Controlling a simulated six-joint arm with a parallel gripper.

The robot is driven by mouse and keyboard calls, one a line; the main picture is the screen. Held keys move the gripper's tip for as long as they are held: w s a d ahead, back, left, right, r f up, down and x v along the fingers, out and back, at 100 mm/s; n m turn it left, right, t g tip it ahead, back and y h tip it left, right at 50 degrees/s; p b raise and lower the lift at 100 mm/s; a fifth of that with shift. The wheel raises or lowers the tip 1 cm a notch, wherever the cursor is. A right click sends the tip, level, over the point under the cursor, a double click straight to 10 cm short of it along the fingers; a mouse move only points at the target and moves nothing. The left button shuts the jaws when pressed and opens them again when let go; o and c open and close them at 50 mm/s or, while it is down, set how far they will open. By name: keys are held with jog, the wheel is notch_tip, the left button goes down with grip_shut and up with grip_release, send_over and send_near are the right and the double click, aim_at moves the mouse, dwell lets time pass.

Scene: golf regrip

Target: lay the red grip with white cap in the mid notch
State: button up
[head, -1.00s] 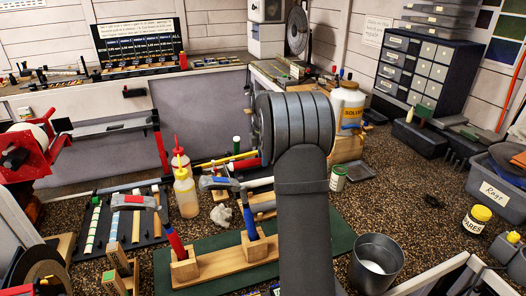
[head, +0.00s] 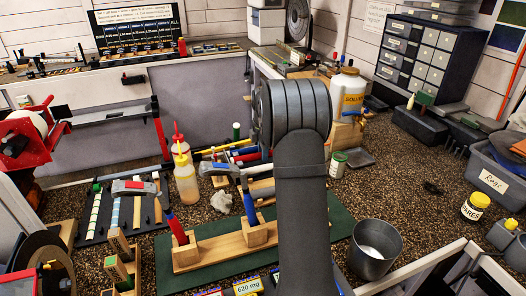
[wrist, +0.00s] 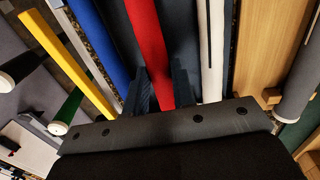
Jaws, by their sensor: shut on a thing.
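The red grip (wrist: 150,40) runs up the wrist view between the two dark fingers of my gripper (wrist: 159,80), which is shut on it. Its near end is hidden behind my gripper body, and I cannot make out its white cap. A blue grip (wrist: 98,40) lies to its left and a white grip (wrist: 211,45) to its right. In the head view, my arm hides my gripper; a red piece (head: 246,157) shows left of the arm among the coloured grips. I cannot tell which notch is the mid one.
In the head view, a wooden stand (head: 212,251) sits on a green mat (head: 205,230). Bottles (head: 186,182) and a metal bucket (head: 375,248) stand nearby.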

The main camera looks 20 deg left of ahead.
jog(key=shift+f, duration=0.35)
jog(key=o, duration=0.9)
jog(key=shift+o, duration=0.2)
notch_tip(320, 180, up, 17)
jog(key=s+d, duration=0.1)
jog(key=shift+s+r, duration=0.15)
jog(key=shift+s, duration=0.15)
jog(key=f, duration=0.5)
jog(key=w+f, duration=0.1)
jog(key=f, duration=0.5)
jog(key=a+f, duration=0.1)
jog(key=f, duration=0.5)
jog(key=shift+w+f, duration=0.25)
jog(key=shift+w, duration=0.05)
jog(key=shift+r, duration=0.15)
